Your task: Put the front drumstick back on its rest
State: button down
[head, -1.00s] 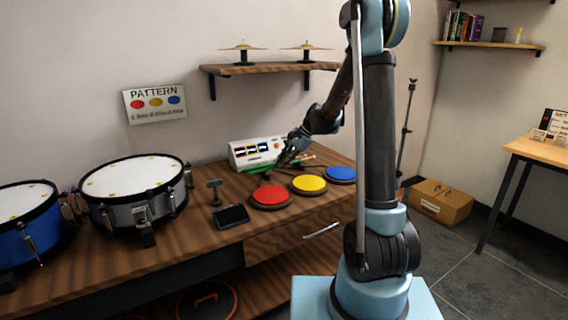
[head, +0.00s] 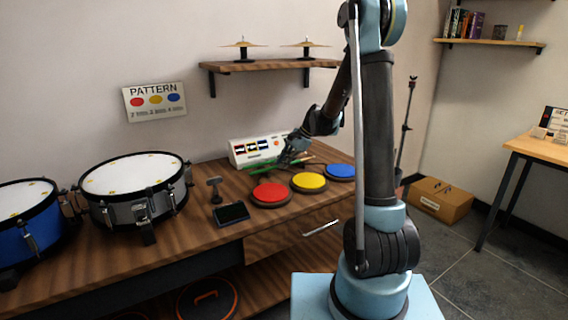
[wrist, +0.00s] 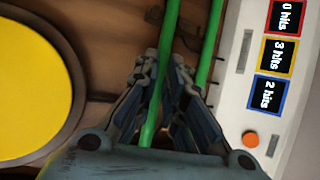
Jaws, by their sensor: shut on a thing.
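My gripper (head: 283,161) is shut on a green drumstick (head: 262,170), above the back of the wooden bench and behind the red pad. In the wrist view my gripper (wrist: 166,66) has its fingers on both sides of this drumstick (wrist: 171,22), which runs between them. A second green drumstick (wrist: 212,42) lies beyond it, closer to the white console, partly hidden by a finger. I cannot make out the rest clearly; dark shapes near the sticks may belong to it.
The red pad (head: 270,194), yellow pad (head: 308,182) and blue pad (head: 340,171) lie in front of my gripper. The white console (head: 262,149) stands behind. A black tablet (head: 231,214) and small stand (head: 215,187) are left. A cymbal shelf (head: 270,67) hangs above.

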jog(key=c, duration=1.6)
grip_release()
jog(key=shift+d+r, duration=0.1)
jog(key=shift+r, duration=0.05)
jog(key=v, duration=1.1)
jog(key=shift+d+r, duration=0.2)
jog(key=shift+d, duration=0.05)
